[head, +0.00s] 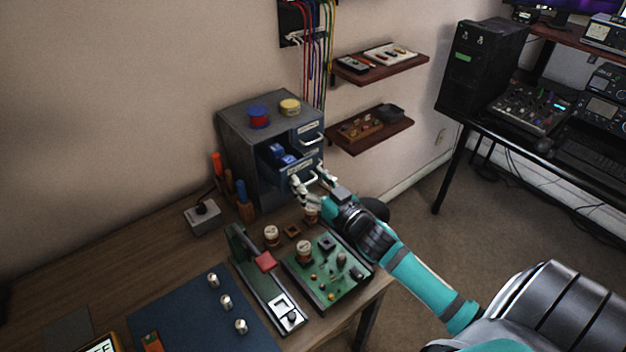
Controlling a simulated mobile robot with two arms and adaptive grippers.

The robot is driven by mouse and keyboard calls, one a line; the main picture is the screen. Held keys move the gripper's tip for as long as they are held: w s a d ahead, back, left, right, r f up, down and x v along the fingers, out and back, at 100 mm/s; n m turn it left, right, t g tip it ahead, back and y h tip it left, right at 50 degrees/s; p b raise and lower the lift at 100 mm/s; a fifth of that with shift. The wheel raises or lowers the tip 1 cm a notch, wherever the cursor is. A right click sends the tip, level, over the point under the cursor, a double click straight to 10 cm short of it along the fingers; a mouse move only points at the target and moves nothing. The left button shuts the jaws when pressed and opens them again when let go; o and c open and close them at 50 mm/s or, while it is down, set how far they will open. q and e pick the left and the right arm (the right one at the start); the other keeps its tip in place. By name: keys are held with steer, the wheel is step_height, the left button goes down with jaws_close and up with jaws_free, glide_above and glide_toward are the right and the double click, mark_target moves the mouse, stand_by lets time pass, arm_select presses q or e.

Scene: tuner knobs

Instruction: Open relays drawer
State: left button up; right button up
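A small grey-blue drawer cabinet (237,135) stands at the back of the bench. Its upper drawer (308,130) is shut, with a white label and a pale bar handle. The drawer below it (291,172) is pulled out, and blue blocks (280,154) show inside. Its label is too small to read. My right gripper (311,181) is at this drawer's front, its fingers spread on either side of the handle's area. I cannot tell whether they touch the handle. The gripper hides the cabinet's lower front. My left gripper is not in view.
A green circuit board (325,276) and a slide fixture (265,284) lie in front. Screwdrivers (243,200) stand left of the cabinet. A wall shelf (370,131) is close on the right.

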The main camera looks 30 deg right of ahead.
steer(key=shift+a, duration=0.4)
steer(key=s+d, duration=0.1)
steer(key=s, duration=1.1)
steer(key=shift+d, duration=0.35)
steer(key=shift+f, duration=0.1)
